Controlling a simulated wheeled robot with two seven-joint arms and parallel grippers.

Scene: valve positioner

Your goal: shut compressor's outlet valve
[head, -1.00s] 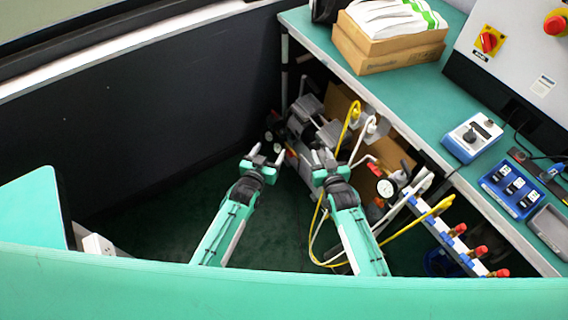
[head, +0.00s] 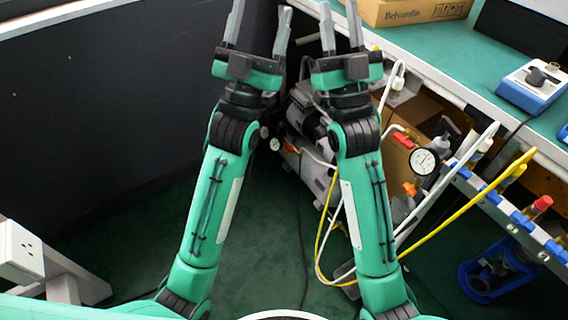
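The grey compressor (head: 320,178) stands on the floor under the bench, partly hidden behind my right forearm. A small red handle (head: 290,147) shows at its left side, next to round gauges (head: 274,144); I cannot tell for certain that it is the outlet valve. Another red lever (head: 402,128) sits to the right, near a white-faced gauge (head: 425,161). My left gripper (head: 259,27) is open and empty, its fingers pointing up the picture. My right gripper (head: 341,28) is open and empty, its fingers overlapping the bench edge in view. Neither appears to touch the compressor.
The green bench (head: 440,62) runs along the right with a cardboard box (head: 415,12) on it. Yellow and white hoses (head: 470,215) cross below its edge. A dark wall panel (head: 120,110) stands at left. A blue device (head: 495,270) sits at lower right.

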